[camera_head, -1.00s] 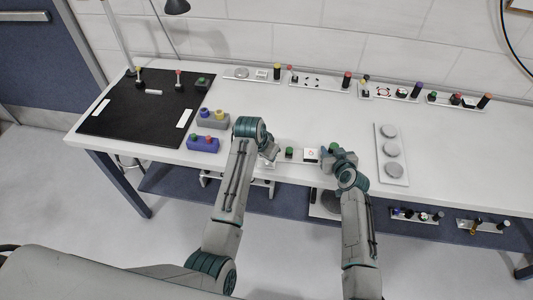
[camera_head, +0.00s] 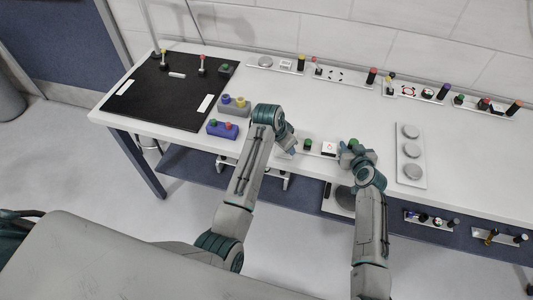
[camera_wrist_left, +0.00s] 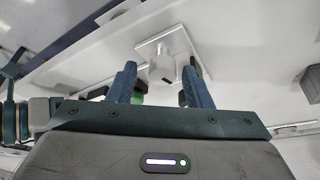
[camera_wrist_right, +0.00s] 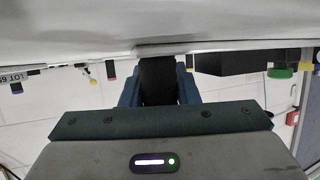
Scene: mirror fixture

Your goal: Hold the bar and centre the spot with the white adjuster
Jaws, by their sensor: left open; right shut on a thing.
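The bar lies near the front edge of the table in the head view, with a green knob (camera_head: 308,144) and a white square (camera_head: 329,149) with a small red mark on it. My right gripper (camera_head: 352,152) is at the bar's right end. In the right wrist view its fingers are shut on a black cylindrical part (camera_wrist_right: 158,82). My left gripper (camera_head: 291,143) is open at the bar's left end. In the left wrist view a white round adjuster (camera_wrist_left: 162,67) on a white square plate shows beyond and between its fingertips; it looks untouched. The spot's exact position is too small to tell.
A blue block (camera_head: 222,130) and a grey block (camera_head: 234,105) with coloured knobs stand left of my left gripper. A black mat (camera_head: 165,100) covers the table's left end. A white tray with grey discs (camera_head: 410,175) stands at right. Several similar bars line the back.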

